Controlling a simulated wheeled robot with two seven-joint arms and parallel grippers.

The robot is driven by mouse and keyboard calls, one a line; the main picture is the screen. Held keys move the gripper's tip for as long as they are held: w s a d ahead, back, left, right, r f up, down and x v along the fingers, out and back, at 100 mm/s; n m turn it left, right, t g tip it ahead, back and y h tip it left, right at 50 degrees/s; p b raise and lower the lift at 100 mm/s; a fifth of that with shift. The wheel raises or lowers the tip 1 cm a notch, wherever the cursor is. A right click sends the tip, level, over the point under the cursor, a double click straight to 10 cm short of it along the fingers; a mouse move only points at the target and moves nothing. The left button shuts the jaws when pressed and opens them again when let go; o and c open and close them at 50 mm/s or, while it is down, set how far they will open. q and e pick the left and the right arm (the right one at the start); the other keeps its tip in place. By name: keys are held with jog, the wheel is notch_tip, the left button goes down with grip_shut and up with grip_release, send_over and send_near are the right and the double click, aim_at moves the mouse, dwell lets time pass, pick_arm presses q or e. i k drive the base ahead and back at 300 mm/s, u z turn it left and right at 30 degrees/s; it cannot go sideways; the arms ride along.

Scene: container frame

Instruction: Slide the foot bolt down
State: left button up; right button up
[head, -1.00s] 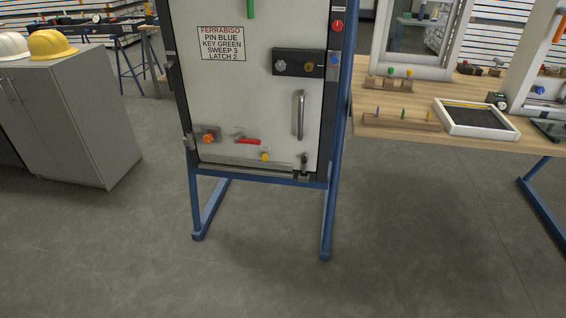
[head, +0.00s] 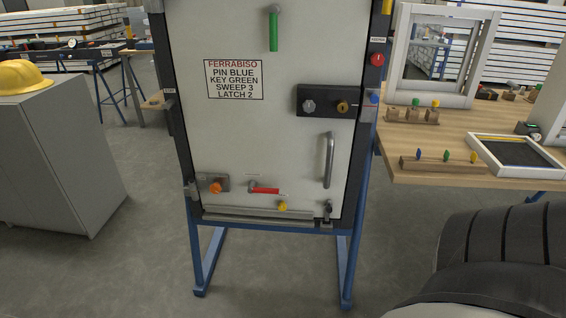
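The foot bolt appears to be the small dark upright fitting (head: 327,210) at the lower right corner of the white door panel (head: 225,140). It is small in the head view, and I cannot tell exactly how far its rod is raised. A grey bar (head: 258,211) runs along the panel's bottom edge to its left. Neither of my grippers is in view. A dark, rounded part of my own arm fills the lower right of the picture.
The panel carries a grey pull handle (head: 328,160), a black lock plate (head: 325,103), a red lever (head: 264,190), an orange knob (head: 216,187) and a yellow knob (head: 282,206). A wooden table (head: 440,172) stands right, a grey cabinet (head: 62,150) left. Floor before the frame is clear.

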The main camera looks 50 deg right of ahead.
aim_at(329, 210)
jog(key=z, duration=0.5)
jog(key=i, duration=0.85)
jog(key=z, duration=0.8)
